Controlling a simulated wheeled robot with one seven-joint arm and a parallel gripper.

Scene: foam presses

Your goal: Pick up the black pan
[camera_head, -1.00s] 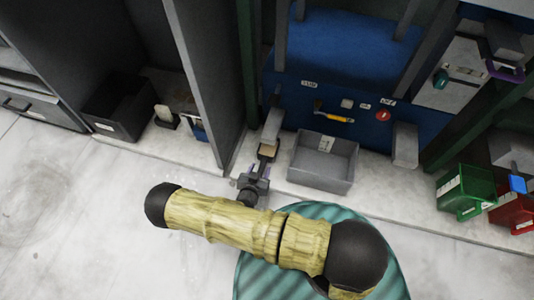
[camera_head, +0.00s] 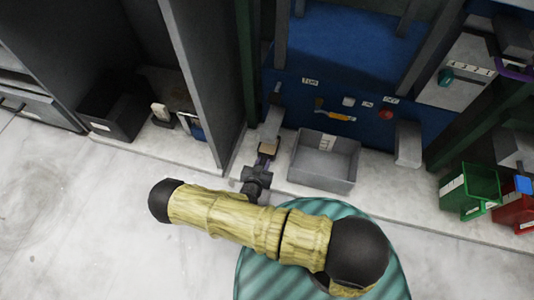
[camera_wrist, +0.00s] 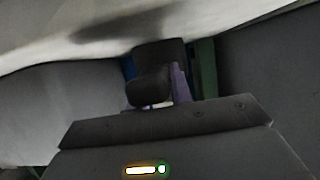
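My gripper (camera_head: 264,161) is low by the foot of the blue machine, with its purple fingers partly hidden by my wrist. Just beyond the fingers is a small dark-edged piece with a tan face (camera_head: 268,148), which may be the black pan; I cannot tell for sure. In the wrist view a dark rounded shape (camera_wrist: 150,90) is in front of a purple finger (camera_wrist: 181,84), with a larger dark shape (camera_wrist: 162,54) behind. Whether the fingers are spread, or touch the dark piece, is not clear.
A grey bin (camera_head: 323,163) stands close right of my gripper. A grey upright panel (camera_head: 205,90) is to the left, with a black bin (camera_head: 116,113) beyond it. Green (camera_head: 470,190) and red (camera_head: 514,211) bins are at the right. The floor at left is clear.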

